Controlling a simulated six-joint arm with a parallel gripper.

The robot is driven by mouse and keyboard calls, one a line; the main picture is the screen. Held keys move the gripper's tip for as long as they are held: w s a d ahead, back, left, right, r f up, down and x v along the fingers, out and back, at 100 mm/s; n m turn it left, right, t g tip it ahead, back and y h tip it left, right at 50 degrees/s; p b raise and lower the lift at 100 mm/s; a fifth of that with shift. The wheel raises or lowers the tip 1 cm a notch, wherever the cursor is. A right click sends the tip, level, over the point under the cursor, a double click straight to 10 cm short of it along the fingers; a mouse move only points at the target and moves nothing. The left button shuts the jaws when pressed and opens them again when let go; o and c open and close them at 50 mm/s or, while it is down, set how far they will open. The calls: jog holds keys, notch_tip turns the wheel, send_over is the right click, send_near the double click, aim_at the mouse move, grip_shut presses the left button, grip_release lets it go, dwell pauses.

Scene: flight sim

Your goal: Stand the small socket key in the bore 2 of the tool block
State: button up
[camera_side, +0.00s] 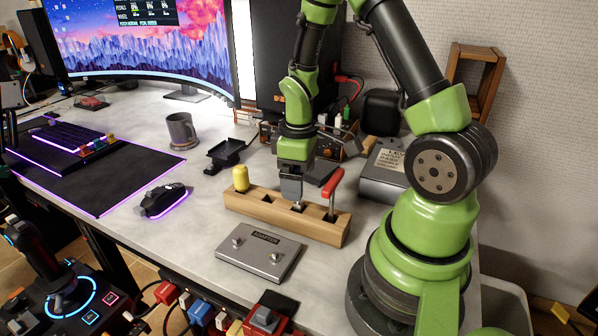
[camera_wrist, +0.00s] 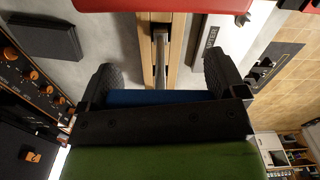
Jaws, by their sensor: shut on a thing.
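The wooden tool block (camera_side: 318,228) stands on the desk with a row of dark square bores in its top. My gripper (camera_side: 292,196) points down over the middle of the block. In the wrist view its two dark fingers (camera_wrist: 160,85) close on a blue handle (camera_wrist: 158,97), taken as the small socket key, with a metal shank (camera_wrist: 160,58) running toward the block. In the side view the shank tip meets a bore right of the middle; how deep it sits cannot be told. The fingers hide most of the key there. An empty bore (camera_side: 266,198) lies to its left.
A yellow-handled tool (camera_side: 240,178) stands at the block's left end and a red-handled tool (camera_side: 333,185) at its right, close to my gripper. A grey adapter plate (camera_side: 258,252) lies in front. A mouse (camera_side: 164,200), mug (camera_side: 181,131) and black stand (camera_side: 225,154) are left; a grey box (camera_side: 383,175) is behind right.

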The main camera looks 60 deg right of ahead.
jog(key=shift+f, duration=1.5)
jog(key=o, duration=0.8)
jog(key=shift+r, duration=0.1)
notch_tip(320, 180, up, 9)
jog(key=shift+r, duration=0.2)
jog(key=s+a+r+m+t+y, duration=0.1)
jog(key=s+a+r+m+t, duration=0.2)
jog(key=a+r, duration=0.3)
jog(key=s+a+r+m+t+y, duration=0.1)
jog(key=s+a+r+m+t, duration=0.2)
jog(key=a+r, duration=0.4)
jog(key=s+r+t, duration=0.1)
jog(key=s, duration=0.1)
jog(key=shift+s+a+r, duration=0.2)
jog(key=shift+s+r, duration=0.05)
jog(key=shift+s, duration=0.15)
